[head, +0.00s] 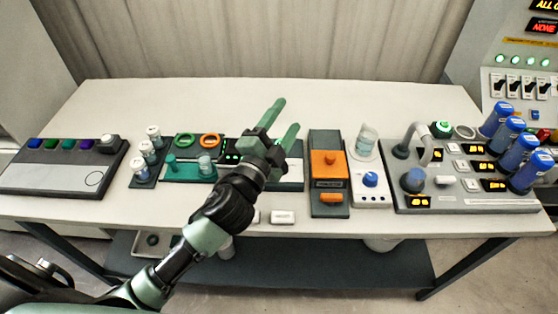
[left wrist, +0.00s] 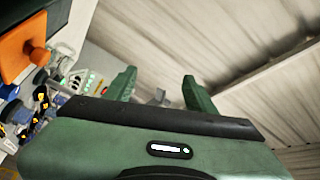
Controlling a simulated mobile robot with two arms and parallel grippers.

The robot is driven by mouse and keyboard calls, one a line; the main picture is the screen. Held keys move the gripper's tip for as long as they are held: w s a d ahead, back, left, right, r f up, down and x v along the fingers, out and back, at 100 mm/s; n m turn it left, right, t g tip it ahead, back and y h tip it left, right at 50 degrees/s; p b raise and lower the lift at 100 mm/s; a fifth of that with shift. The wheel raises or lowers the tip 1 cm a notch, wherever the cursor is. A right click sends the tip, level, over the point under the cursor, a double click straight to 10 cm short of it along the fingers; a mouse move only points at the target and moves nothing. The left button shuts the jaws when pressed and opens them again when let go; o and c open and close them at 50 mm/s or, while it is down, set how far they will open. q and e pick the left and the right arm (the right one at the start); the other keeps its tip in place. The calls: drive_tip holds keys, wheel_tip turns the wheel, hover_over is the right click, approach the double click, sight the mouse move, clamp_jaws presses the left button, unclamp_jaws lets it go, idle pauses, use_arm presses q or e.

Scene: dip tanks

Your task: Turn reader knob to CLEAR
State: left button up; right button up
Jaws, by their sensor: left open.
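My left gripper (head: 288,114) is open and empty, held above the middle of the table with its fingers pointing to the back. In the left wrist view its two green fingers (left wrist: 160,85) stand apart with nothing between them. I cannot tell for sure which device is the reader. A dark device with small green lights (head: 231,149) lies partly hidden behind my gripper, and any knob there is hidden. A white unit (head: 371,198) to the right carries a blue knob (head: 370,180). No CLEAR mark is readable. My right gripper is out of view.
An orange-topped box (head: 329,190) stands right of my gripper; a glass beaker (head: 367,140) is behind the white unit. A grey console (head: 465,193) with a curved pipe and blue cylinders fills the right. White-capped vials (head: 153,133) stand left. The table's back strip is clear.

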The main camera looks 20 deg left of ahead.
use_arm(q)
drive_tip(key=s+d+r+m+g+h, duration=0.15)
drive_tip(key=d+m+g+h, duration=0.45)
drive_tip(key=m, duration=0.6)
drive_tip(key=w+d+r+m+g+h, duration=0.1)
drive_tip(key=d+r+m+g+h, duration=0.2)
drive_tip(key=d+m+h, duration=0.75)
drive_tip(key=a+f+m+g+y, duration=0.3)
drive_tip(key=f+m+g+y, duration=0.3)
drive_tip(key=f+m, duration=0.2)
drive_tip(key=w+a+f+m+g+y, duration=0.15)
drive_tip(key=a+f+y, duration=0.3)
drive_tip(key=a, duration=0.45)
drive_tip(key=w+a+f+m+g+y, duration=0.1)
drive_tip(key=a+f+m+y, duration=0.3)
drive_tip(key=a, duration=0.6)
drive_tip(key=d+f, duration=0.1)
drive_tip(key=f, duration=0.1)
drive_tip(key=w+d+f+n+p, duration=0.1)
drive_tip(key=f, duration=0.1)
drive_tip(key=d+f+n+y+p, duration=0.1)
drive_tip(key=f, duration=0.1)
drive_tip(key=shift+w+f, duration=0.15)
drive_tip(key=shift+w, duration=0.1)
drive_tip(key=shift+n, duration=0.3)
clamp_jaws()
